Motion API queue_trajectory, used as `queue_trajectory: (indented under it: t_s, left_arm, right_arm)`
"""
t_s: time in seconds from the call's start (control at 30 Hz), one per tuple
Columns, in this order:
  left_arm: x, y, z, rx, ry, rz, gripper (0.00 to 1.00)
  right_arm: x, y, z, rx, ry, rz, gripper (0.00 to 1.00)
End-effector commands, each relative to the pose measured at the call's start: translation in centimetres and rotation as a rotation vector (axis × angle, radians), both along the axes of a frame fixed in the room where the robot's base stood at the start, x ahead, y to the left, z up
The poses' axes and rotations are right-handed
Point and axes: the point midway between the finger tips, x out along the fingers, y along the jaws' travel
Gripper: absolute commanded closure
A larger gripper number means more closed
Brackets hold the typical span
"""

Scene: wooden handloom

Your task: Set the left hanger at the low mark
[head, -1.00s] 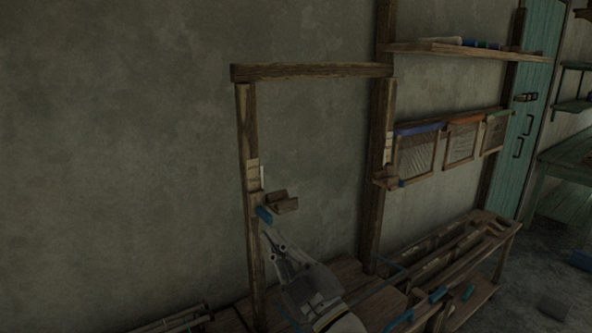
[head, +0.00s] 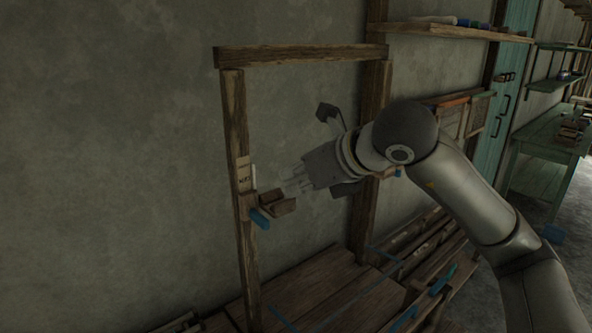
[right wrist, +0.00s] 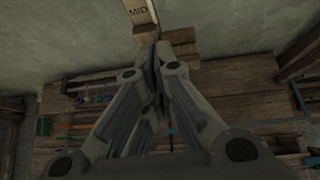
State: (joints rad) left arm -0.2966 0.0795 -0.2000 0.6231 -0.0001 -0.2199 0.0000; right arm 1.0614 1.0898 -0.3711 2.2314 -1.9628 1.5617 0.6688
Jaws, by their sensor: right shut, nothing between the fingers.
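The left hanger (head: 280,206) is a small wooden cradle on the left post (head: 236,120) of the loom frame. A blue handle (head: 260,219) sits at its lower left. A pale mark plate (head: 244,174) is on the post just above it. In the right wrist view the plate (right wrist: 138,14) reads MID, and the hanger's wood (right wrist: 182,37) shows just beyond the fingers. My right gripper (head: 290,187) is shut and empty, pointing left beside and slightly above the hanger. I cannot tell whether it touches. My left gripper is out of view.
The right post (head: 368,160) stands behind my right arm. A top beam (head: 300,56) joins the posts. A wooden bench (head: 315,287) lies below. Bare wall fills the left. A shelf (head: 455,30) hangs at upper right.

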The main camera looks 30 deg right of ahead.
Motion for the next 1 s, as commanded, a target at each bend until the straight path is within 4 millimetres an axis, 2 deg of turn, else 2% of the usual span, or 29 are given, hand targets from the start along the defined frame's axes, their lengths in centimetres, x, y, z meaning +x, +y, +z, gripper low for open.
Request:
queue_trajectory:
  t_s: [0.03,0.13,0.4,0.6,1.0]
  left_arm:
    - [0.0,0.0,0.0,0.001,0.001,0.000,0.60]
    - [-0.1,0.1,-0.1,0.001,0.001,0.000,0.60]
    - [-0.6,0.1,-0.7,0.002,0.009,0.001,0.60]
    - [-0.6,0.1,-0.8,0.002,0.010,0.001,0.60]
    - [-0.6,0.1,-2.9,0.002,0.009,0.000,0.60]
  right_arm:
    - [0.0,-0.9,0.3,-0.018,-0.005,-0.030,1.00]
    - [0.5,-1.5,0.1,-0.031,-0.005,-0.057,1.00]
    - [4.8,-0.8,-3.1,-0.030,-0.001,-0.056,1.00]
    - [6.9,-0.6,-4.5,-0.031,-0.003,-0.056,1.00]
    - [7.1,-0.5,-6.9,-0.033,-0.004,-0.055,1.00]
